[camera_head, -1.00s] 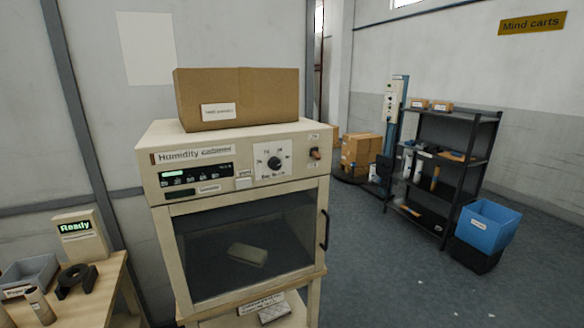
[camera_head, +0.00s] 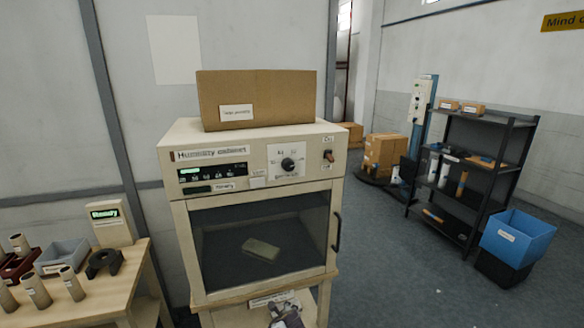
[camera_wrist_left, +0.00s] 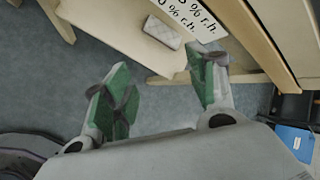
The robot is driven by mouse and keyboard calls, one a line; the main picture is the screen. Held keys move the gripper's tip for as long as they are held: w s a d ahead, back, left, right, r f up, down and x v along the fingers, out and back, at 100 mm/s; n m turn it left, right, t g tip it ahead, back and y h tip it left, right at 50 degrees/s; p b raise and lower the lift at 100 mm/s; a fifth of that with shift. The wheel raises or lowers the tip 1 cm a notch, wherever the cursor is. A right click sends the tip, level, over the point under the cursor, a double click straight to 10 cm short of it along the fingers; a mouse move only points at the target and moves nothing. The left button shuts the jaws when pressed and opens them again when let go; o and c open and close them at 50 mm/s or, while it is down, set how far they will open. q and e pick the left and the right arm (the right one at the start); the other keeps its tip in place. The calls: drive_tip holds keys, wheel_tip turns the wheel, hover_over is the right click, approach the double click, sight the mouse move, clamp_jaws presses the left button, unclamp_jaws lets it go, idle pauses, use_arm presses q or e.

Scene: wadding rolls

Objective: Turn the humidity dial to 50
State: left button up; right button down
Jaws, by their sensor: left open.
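The cream humidity cabinet (camera_head: 182,235) stands in the middle of the head view. Its round black humidity dial (camera_head: 288,164) sits on a white plate on the upper front panel, right of the lit display (camera_head: 212,173). The dial's exact setting is too small to read. A red switch (camera_head: 328,156) is right of the dial. My left gripper (camera_wrist_left: 160,95) shows in the left wrist view with its green-padded fingers apart and nothing between them. It is low, near the shelf under the cabinet, well below the dial. My right gripper is not in view.
A cardboard box (camera_head: 260,100) sits on top of the cabinet. A pale block (camera_wrist_left: 163,32) lies on the lower shelf beside a "% r.h." label. A wooden table (camera_head: 120,285) with tubes and trays stands left. A black shelf rack (camera_head: 480,135) and blue bin (camera_head: 517,238) stand right.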

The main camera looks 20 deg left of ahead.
use_arm(q)
drive_tip(key=w+d+r+m+t+y+p, duration=0.1)
drive_tip(key=w+d+r+m+t, duration=0.15)
drive_tip(key=r, duration=1.25)
drive_tip(key=w+d+r+m+t+y, duration=0.2)
drive_tip(key=w+r+m, duration=0.2)
drive_tip(key=r, duration=1.2)
drive_tip(key=m+t+y+p, duration=0.2)
drive_tip(key=m+t+y, duration=0.1)
drive_tip(key=m+y, duration=0.1)
approach(289, 168)
drive_tip(key=shift+n, duration=0.25)
drive_tip(key=v, duration=0.4)
drive_tip(key=shift+s+d+r, duration=0.1)
drive_tip(key=shift+s+r, duration=0.05)
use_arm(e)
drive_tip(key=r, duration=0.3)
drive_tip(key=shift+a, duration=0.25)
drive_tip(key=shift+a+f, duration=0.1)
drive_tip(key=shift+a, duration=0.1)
use_arm(q)
drive_tip(key=p+x, duration=0.3)
drive_tip(key=x, duration=1)
drive_tip(key=shift+w, duration=0.4)
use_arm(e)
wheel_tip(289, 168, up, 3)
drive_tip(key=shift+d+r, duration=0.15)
